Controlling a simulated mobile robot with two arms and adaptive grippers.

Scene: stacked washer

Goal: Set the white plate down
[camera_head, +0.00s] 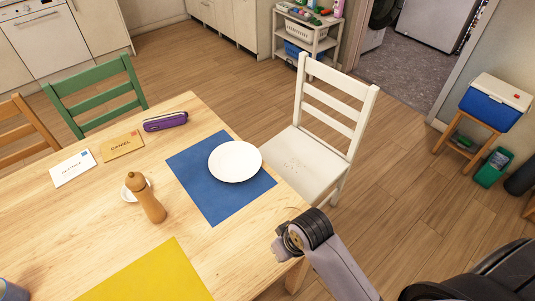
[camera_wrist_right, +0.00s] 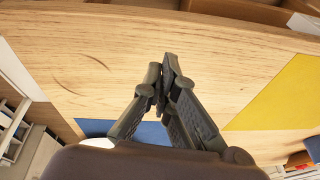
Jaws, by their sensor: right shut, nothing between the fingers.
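The white plate (camera_head: 235,161) lies flat on the blue placemat (camera_head: 204,198) near the table's right end. Nothing holds it. My right gripper (camera_wrist_right: 160,78) is shut and empty above the bare wooden tabletop in the right wrist view. The blue placemat (camera_wrist_right: 152,133) shows behind its fingers there, with a white patch beside it that is mostly hidden by my wrist. My right arm comes in at the lower right of the head view, apart from the plate; its fingers cannot be made out there. My left gripper is in neither view.
On the table (camera_head: 105,225) are a wooden mill (camera_head: 147,199), a small white dish (camera_head: 129,193), a purple case (camera_head: 165,122), two envelopes and a yellow placemat (camera_head: 150,276). A white chair (camera_head: 318,140) stands close to the table's right end. Bare wood separates the placemats.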

